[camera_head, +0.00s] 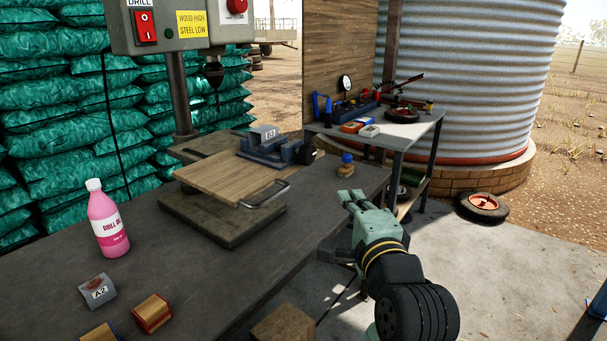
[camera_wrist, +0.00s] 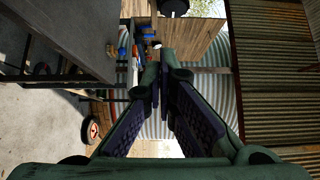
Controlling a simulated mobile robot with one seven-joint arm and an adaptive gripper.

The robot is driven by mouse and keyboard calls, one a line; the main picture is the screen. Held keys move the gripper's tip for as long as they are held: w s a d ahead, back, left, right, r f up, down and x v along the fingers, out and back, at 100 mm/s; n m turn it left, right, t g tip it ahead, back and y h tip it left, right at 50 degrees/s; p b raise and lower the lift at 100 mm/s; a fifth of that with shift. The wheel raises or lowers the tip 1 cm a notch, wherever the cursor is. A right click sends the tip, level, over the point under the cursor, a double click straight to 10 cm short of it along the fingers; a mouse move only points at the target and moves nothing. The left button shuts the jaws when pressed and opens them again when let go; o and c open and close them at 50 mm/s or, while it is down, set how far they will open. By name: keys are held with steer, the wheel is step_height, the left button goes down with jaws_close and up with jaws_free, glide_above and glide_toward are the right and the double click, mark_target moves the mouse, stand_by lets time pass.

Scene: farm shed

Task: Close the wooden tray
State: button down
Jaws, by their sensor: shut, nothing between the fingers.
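The wooden tray (camera_head: 233,180) is a light brown flat board with a metal bar handle (camera_head: 264,194) at its front right edge. It sticks out over the dark base of the drill press on the grey bench. My gripper (camera_head: 346,197) is green, to the right of the tray and apart from it, just past the bench's right edge. In the wrist view my gripper (camera_wrist: 160,82) has its fingertips together with nothing between them. The tray does not show in the wrist view.
A pink bottle (camera_head: 107,218) and several small blocks, one marked A2 (camera_head: 98,291), are on the bench at left. A blue-topped knob (camera_head: 347,159) is near my gripper. A second table (camera_head: 405,129) stands behind.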

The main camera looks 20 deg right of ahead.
mark_target(262, 153)
steer(key=w+a+p, duration=0.1)
steer(key=w+p, duration=0.1)
steer(key=w, duration=1.1)
steer(key=shift+a, duration=0.15)
steer(key=w+a+p, duration=0.1)
steer(key=w+a, duration=0.2)
steer(key=w, duration=0.1)
steer(key=w+a+p, duration=0.1)
steer(key=w+a, duration=0.3)
steer(key=w, duration=0.1)
steer(key=w+a+p, duration=0.1)
steer(key=w+a, duration=0.2)
steer(key=w, duration=0.1)
steer(key=shift+w+a, duration=0.15)
steer(key=shift+a, duration=0.05)
